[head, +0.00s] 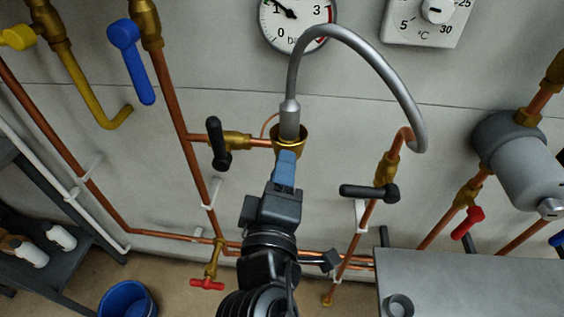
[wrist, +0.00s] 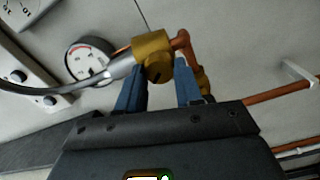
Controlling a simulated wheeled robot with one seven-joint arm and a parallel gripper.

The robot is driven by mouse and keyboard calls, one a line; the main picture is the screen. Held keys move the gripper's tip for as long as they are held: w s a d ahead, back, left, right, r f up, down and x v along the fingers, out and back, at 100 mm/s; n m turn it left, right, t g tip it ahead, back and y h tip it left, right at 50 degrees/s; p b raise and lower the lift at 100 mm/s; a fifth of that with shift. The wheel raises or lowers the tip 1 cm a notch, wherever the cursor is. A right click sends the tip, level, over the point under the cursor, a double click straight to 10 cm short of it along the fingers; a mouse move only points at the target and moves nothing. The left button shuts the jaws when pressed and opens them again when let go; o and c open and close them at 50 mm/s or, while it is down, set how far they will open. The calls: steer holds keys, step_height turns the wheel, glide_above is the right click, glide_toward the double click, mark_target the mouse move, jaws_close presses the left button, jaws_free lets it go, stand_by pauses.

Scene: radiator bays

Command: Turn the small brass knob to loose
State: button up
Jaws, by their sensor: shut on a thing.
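The small brass knob (wrist: 158,71) shows in the wrist view as a round brass piece with a dark mark, set on a larger brass fitting (wrist: 149,43). My gripper (wrist: 160,68) has one blue finger on each side of the knob and is shut on it. In the head view my gripper (head: 287,158) reaches up to the brass fitting (head: 289,134) at the lower end of the grey hose, and its fingers hide the knob there. I cannot tell from the mark how far the knob is turned.
A grey hose (head: 354,47) arches from the fitting to the right-hand pipe. Black lever handles flank my gripper, left (head: 217,144) and right (head: 369,192). A pressure gauge (head: 297,20) is above. A red-handled tap (head: 207,283) and blue bucket (head: 127,299) are lower left.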

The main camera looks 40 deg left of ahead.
steer(key=shift+f+n+p, duration=0.15)
steer(key=shift+n+p, duration=2.4)
steer(key=shift+n, duration=2.35)
steer(key=o, duration=1)
steer(key=b+v, duration=0.1)
steer(key=v, duration=0.7)
steer(key=shift+w, duration=0.1)
